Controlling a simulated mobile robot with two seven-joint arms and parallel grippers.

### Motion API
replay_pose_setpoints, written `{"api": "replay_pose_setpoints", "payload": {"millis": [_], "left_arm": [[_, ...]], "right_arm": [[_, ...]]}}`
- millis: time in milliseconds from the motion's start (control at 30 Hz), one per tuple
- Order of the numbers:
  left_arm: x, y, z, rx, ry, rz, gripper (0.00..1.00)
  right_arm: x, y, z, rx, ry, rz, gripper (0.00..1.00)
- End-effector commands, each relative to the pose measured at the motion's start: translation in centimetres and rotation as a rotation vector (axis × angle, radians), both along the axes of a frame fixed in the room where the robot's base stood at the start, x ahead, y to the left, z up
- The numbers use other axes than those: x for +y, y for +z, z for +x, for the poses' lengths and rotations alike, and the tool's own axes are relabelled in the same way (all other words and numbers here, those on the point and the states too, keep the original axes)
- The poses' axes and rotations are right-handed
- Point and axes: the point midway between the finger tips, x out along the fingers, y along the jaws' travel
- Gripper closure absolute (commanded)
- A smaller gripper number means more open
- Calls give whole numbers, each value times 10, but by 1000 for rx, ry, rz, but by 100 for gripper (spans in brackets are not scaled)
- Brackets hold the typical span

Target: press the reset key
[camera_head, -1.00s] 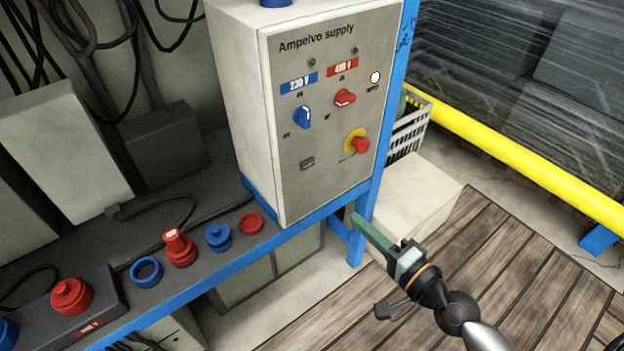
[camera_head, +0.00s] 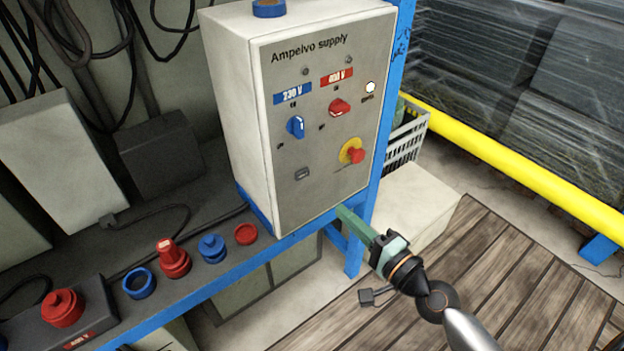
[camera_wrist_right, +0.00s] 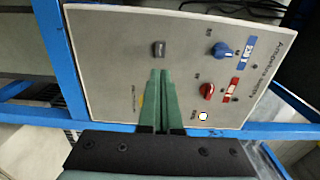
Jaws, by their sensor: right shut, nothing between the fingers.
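The grey front panel (camera_head: 330,200) of the "Ampelvo supply" cabinet carries a small dark rectangular key (camera_head: 302,174) at its lower left, probably the reset key; no marking on it is readable. The key also shows in the right wrist view (camera_wrist_right: 158,48), just beyond the fingertips. My right gripper (camera_head: 342,211) is shut and empty, its green fingers pointing at the panel's lower edge from the right. In the right wrist view its fingertips (camera_wrist_right: 160,74) look close to the key, but I cannot tell the gap. My left gripper is not in view.
The panel also has a blue knob (camera_head: 296,127), a red knob (camera_head: 339,107), a white lamp (camera_head: 370,87) and a red stop button (camera_head: 356,156) on yellow. A blue frame post (camera_head: 379,140) stands right of the cabinet. Red and blue connectors line the bench at left.

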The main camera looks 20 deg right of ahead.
Motion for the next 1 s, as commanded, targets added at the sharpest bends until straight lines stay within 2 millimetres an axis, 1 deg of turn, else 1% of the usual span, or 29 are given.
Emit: {"api": "replay_pose_setpoints", "payload": {"millis": [33, 300, 500, 600, 700, 1000], "left_arm": [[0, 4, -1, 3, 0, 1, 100], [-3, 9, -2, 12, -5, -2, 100], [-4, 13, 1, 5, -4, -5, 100], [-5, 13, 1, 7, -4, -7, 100], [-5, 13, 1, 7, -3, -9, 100], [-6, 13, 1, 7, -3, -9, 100]], "right_arm": [[3, 4, 10, -3, -2, 2, 100], [21, 2, 57, -2, 0, 1, 100], [32, 1, 86, -1, 1, 0, 100], [35, 1, 96, -1, 1, -1, 100], [37, 0, 101, 1, 1, -1, 100], [38, 0, 104, 1, 1, -1, 100]]}}
